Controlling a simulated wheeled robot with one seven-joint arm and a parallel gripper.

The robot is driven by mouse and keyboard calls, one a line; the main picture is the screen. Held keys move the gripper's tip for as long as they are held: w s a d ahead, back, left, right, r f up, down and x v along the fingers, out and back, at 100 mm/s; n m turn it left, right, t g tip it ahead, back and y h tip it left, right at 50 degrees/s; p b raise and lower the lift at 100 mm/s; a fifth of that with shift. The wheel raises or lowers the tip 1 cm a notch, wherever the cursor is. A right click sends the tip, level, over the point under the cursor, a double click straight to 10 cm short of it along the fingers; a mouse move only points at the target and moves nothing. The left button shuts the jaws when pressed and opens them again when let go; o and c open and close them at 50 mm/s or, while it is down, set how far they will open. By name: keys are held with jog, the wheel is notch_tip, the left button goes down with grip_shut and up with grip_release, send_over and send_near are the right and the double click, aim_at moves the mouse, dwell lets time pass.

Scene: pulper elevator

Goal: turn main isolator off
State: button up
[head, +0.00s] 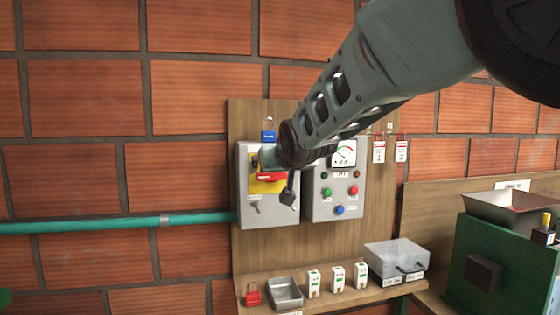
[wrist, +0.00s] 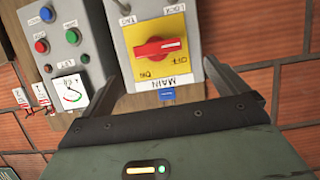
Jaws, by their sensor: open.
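The main isolator is a grey box (head: 268,215) on the wooden board, with a yellow plate and a red handle (head: 272,177). The wrist view shows it turned over, with the red handle (wrist: 158,47) lying crosswise on the yellow plate (wrist: 160,20). ON and OFF labels and a MAIN label show beside it; I cannot tell which label the handle points at. My gripper (wrist: 160,72) is open and empty, with one finger on each side of the isolator in the picture. In the head view my arm covers the box's top right part.
A blue padlock (head: 268,136) hangs above the isolator. A control box (head: 338,200) with buttons and a gauge stands close on its right. Red-and-white tags (head: 379,151) hang further right. A shelf below holds a red padlock (head: 252,295), a metal tray (head: 285,292) and a clear box (head: 394,258).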

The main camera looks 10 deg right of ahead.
jog(key=v, duration=0.7)
jog(key=shift+r, duration=0.1)
dwell(0.5)
jog(key=s+a+f+n+g+y, duration=0.1)
jog(key=s+f+g, duration=0.35)
jog(key=f, duration=0.65)
jog(key=s+a+f+n+g, duration=0.1)
jog(key=s+f+g, duration=0.3)
jog(key=f, duration=0.7)
jog(key=s+f+n+g, duration=0.2)
jog(key=s, duration=1.1)
jog(key=s+f+n+g, duration=0.3)
jog(key=s, duration=1)
jog(key=shift+d+f+n+b, duration=0.2)
jog(key=shift+d+n+b, duration=0.1)
jog(key=shift+b, duration=0.1)
